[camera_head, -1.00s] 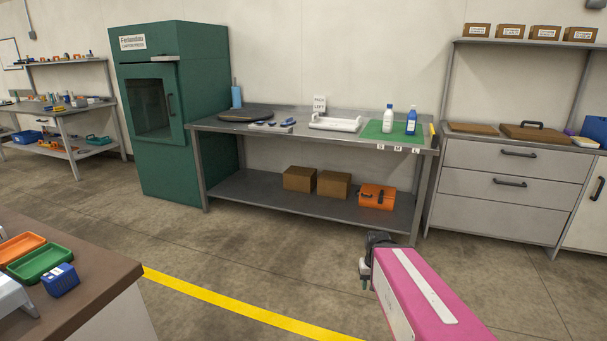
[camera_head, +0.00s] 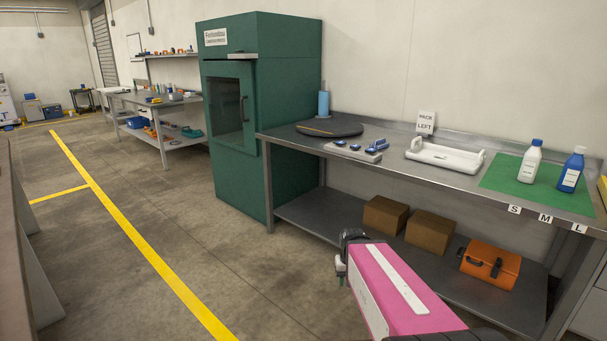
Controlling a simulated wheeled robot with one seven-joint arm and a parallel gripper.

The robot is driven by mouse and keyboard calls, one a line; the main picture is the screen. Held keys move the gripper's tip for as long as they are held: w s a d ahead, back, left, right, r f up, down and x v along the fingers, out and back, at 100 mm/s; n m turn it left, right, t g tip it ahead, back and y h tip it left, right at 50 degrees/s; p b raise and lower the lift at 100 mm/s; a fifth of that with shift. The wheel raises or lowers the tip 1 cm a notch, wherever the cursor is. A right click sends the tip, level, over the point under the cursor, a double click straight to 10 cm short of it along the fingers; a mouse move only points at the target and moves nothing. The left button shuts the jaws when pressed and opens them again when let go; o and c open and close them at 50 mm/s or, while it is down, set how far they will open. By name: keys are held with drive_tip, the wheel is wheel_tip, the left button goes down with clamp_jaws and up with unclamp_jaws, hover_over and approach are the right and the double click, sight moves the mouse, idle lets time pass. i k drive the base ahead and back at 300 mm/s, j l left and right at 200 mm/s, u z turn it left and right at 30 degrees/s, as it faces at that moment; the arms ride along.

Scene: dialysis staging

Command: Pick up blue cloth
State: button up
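I cannot make out a flat blue cloth for certain. An upright blue roll (camera_head: 323,103) stands at the back left of the steel bench (camera_head: 400,165), close to the green cabinet; I cannot tell whether it is cloth. My gripper (camera_head: 342,278) is at the end of my pink arm, low in front of the bench and well apart from the blue roll. Its fingers are small and dark, and I cannot see whether they are open or shut.
The bench holds a black round disc (camera_head: 329,127), a white tray (camera_head: 446,154) and two bottles (camera_head: 530,162) on a green mat (camera_head: 500,182). An orange case (camera_head: 490,264) and two boxes (camera_head: 431,232) sit on its lower shelf. The floor at left is clear.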

sight(381, 144)
drive_tip(key=i+j+u, duration=0.1)
drive_tip(key=i+u, duration=0.5)
drive_tip(key=u, duration=0.2)
drive_tip(key=i+u, duration=0.4)
drive_tip(key=i+l+u, duration=0.15)
drive_tip(key=u, duration=0.25)
drive_tip(key=i+j, duration=0.1)
drive_tip(key=i, duration=0.2)
drive_tip(key=i+j, duration=0.1)
drive_tip(key=i, duration=0.25)
drive_tip(key=z, duration=1.95)
